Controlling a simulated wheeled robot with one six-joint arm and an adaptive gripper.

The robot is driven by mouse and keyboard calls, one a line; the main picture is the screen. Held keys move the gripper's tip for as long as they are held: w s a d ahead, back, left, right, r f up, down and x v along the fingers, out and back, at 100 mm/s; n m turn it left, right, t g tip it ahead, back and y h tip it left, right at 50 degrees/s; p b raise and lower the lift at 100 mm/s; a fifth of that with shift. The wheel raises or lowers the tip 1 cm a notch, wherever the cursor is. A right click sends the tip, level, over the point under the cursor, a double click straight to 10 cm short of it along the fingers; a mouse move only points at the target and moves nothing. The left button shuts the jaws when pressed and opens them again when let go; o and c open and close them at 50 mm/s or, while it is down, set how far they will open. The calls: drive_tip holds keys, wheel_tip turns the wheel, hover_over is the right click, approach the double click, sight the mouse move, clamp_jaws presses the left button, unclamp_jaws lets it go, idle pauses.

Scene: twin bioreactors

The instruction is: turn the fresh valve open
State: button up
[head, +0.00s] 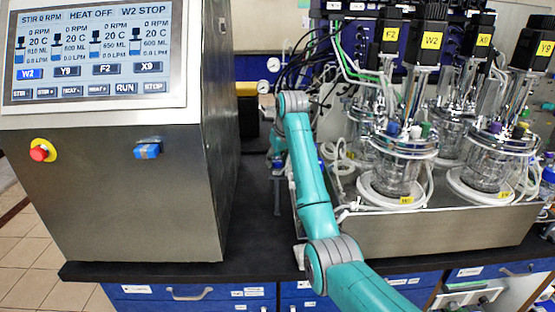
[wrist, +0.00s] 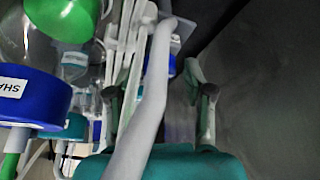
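I cannot pick out the fresh valve with certainty in either view. In the wrist view, my gripper (wrist: 158,92) has its two fingers set well apart, one left and one right of centre. A pale grey bent tube or bar (wrist: 155,90) crosses the view between the fingers and over the teal gripper body. I cannot tell whether it touches a finger. A small blue part (wrist: 172,66) shows beyond it, partly hidden. In the head view, my teal arm reaches back between the console and the bioreactors. Its far end is mostly hidden and the gripper is not clear there.
The steel control console (head: 120,190) with its screen (head: 90,52) stands left. Several glass bioreactors (head: 395,165) stand in a steel tray (head: 440,228) right. Pressure gauges (head: 273,64) sit at the back. In the wrist view, bottles with a blue cap (wrist: 35,98) and green cap (wrist: 65,18) crowd the left.

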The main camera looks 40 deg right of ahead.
clamp_jaws()
drive_tip(key=shift+n, duration=0.4)
drive_tip(key=n+y, duration=0.1)
drive_tip(key=n, duration=0.2)
drive_tip(key=shift+d+n+y, duration=0.2)
drive_tip(key=shift+n+y, duration=0.2)
drive_tip(key=n, duration=0.2)
drive_tip(key=n+y, duration=0.1)
drive_tip(key=n, duration=0.1)
drive_tip(key=shift+d+g+y, duration=0.1)
drive_tip(key=shift+g+y, duration=0.2)
drive_tip(key=shift+g, duration=0.1)
drive_tip(key=n+g+y, duration=0.1)
drive_tip(key=n, duration=0.4)
drive_tip(key=shift+w+d, duration=0.1)
drive_tip(key=shift+w, duration=0.05)
drive_tip(key=n, duration=0.2)
drive_tip(key=n+g+y, duration=0.1)
drive_tip(key=n, duration=0.1)
drive_tip(key=shift+w+g, duration=0.1)
drive_tip(key=shift+g, duration=0.2)
drive_tip(key=shift+n, duration=0.3)
